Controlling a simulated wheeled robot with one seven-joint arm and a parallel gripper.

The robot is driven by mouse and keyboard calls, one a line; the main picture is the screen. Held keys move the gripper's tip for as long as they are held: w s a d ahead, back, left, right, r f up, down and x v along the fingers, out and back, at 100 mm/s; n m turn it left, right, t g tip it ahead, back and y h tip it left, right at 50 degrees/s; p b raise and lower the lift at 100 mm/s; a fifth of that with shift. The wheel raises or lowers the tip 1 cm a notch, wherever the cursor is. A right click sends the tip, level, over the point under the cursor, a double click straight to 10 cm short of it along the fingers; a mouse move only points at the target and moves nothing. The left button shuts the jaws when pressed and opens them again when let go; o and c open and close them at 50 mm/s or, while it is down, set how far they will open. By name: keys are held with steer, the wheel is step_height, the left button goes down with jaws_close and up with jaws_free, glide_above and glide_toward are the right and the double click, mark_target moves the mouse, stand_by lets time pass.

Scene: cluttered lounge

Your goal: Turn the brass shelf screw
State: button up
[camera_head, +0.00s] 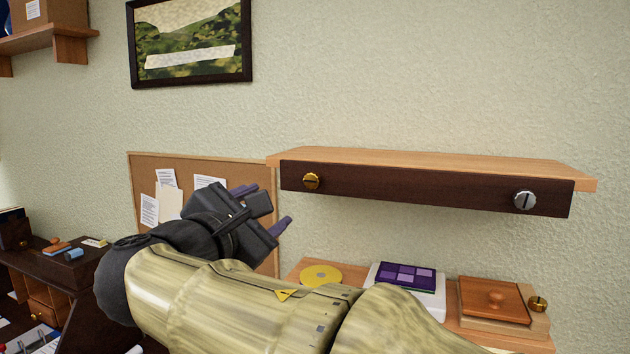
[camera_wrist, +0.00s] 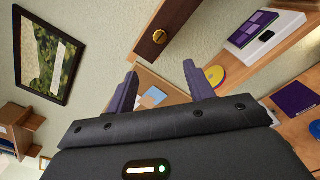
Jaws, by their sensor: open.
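The brass shelf screw (camera_head: 311,181) is a round, slotted head on the left part of the dark front board of the wall shelf (camera_head: 430,187). It also shows in the wrist view (camera_wrist: 160,37), at the end of the dark board, beyond my fingertips. My gripper (camera_head: 264,207) is in front of the cork board, left of and a little below the brass screw, apart from it. Its two purple fingers are spread with nothing between them, as the wrist view (camera_wrist: 160,75) shows. A silver screw (camera_head: 525,201) sits on the right part of the same board.
A cork board (camera_head: 150,182) with papers hangs behind my gripper. Below the shelf, a wooden surface holds a yellow disc (camera_head: 321,276), a white device with purple squares (camera_head: 407,277), and a wooden box (camera_head: 493,299) with a brass knob (camera_head: 537,304). A framed picture (camera_head: 190,41) hangs above.

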mark_target(311, 183)
steer(key=p+x, duration=0.6)
steer(key=x, duration=1)
steer(key=shift+w+d+r+p, duration=0.1)
steer(key=shift+w+d+p, duration=0.05)
steer(key=shift+w+p, duration=0.25)
steer(key=shift+w+d, duration=0.1)
steer(key=shift+w, duration=0.3)
steer(key=c, duration=1)
steer(key=shift+f, duration=0.2)
steer(key=shift+f+b, duration=0.1)
steer(key=shift+b, duration=0.45)
